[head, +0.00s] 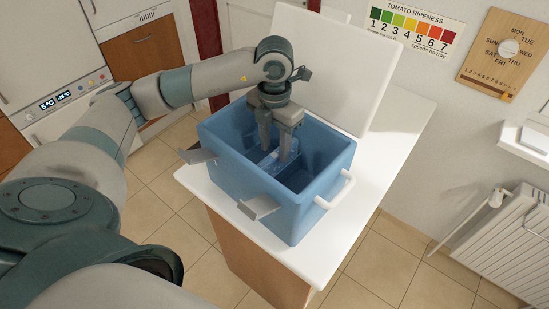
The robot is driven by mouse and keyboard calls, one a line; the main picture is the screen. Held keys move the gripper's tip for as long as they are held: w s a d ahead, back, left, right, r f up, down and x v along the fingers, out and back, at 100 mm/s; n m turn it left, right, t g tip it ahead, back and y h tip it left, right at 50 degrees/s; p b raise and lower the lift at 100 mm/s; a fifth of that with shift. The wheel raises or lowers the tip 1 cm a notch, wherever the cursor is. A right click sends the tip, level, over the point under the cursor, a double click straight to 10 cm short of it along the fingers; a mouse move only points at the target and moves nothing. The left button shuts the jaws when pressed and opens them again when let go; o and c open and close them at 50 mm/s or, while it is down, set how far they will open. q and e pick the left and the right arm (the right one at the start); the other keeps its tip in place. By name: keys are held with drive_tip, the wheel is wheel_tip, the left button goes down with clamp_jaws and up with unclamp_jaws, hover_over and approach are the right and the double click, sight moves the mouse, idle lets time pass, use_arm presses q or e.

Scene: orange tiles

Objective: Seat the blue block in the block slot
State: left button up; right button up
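A blue open-topped box (318,208) with its white lid (340,60) raised stands on a white counter. My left gripper (276,153) points down into the box from above, with its two fingers apart. A lighter blue piece (267,162), which looks like the blue block, shows low between and beside the fingertips. I cannot tell whether the fingers touch it or are around it. The block slot is not clearly visible; the box walls and fingers hide part of the inside. My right gripper is out of view.
Grey metal latches (259,207) stick out from the box's front, and a white handle (335,192) is on its right side. The counter (365,200) is clear to the right of the box. A radiator (495,250) stands at the far right.

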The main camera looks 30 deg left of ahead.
use_arm(q)
wheel_tip(320, 180, up, 6)
drive_tip(key=shift+f+b, duration=0.2)
drive_tip(key=shift+b, duration=0.45)
drive_tip(key=shift+r, duration=0.8)
